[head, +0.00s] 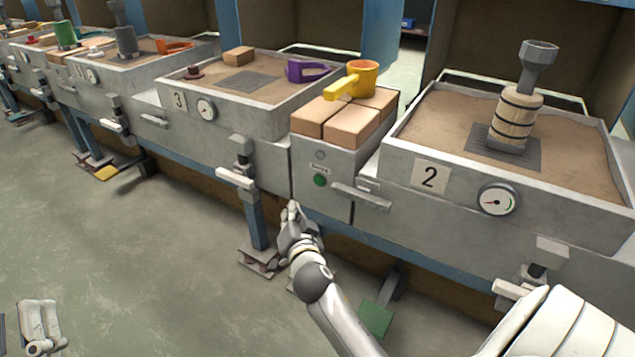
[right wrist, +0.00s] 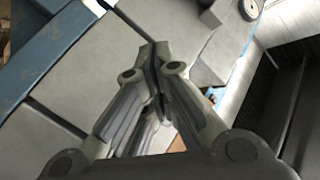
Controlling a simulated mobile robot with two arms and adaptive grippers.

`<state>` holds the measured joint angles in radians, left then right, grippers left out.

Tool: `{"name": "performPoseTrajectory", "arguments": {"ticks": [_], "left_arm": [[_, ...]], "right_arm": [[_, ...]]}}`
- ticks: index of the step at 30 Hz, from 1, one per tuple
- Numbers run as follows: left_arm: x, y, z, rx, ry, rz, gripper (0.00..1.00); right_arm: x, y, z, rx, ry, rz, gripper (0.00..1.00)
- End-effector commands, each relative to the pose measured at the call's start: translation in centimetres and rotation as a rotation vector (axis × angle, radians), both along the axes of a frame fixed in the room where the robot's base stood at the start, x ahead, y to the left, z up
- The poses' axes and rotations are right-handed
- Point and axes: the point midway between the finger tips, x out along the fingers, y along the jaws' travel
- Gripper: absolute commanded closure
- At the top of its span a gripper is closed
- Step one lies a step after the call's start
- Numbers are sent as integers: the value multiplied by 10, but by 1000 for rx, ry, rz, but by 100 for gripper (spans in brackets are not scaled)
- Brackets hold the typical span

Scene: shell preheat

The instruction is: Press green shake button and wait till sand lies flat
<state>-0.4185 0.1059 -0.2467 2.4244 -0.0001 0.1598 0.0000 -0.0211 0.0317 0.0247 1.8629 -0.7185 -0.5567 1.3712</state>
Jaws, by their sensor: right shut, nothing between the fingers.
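The green button (head: 320,180) sits on the front of the grey cabinet (head: 333,165) between stations 3 and 2. My right gripper (head: 293,207) is below and left of the button, apart from it. Its fingers are closed together and empty, as the right wrist view also shows (right wrist: 157,55). The sand in station 2 (head: 430,130) looks mostly level around a dark mat. The sand in station 3 (head: 290,92) also looks mostly level. Part of my left gripper (head: 40,315) shows at the lower left; its opening is unclear. The button is not identifiable in the right wrist view.
Bricks (head: 352,123) and a yellow mug-shaped piece (head: 358,80) lie on the cabinet. A handle (head: 362,196) sticks out right of the button. A wooden barrel with a grey rammer (head: 516,115) stands on station 2. A green pedal (head: 376,318) is below. Open floor lies left.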

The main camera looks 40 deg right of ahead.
Motion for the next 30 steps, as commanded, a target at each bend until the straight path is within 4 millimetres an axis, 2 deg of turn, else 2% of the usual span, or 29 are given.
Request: {"name": "performPoseTrajectory", "arguments": {"ticks": [18,30], "left_arm": [[15,0,-26,46,161,10,60],[16,0,-29,50,175,9,60]], "right_arm": [[29,-69,0,-2,1,-1,100],[33,-79,0,0,0,0,100]]}}
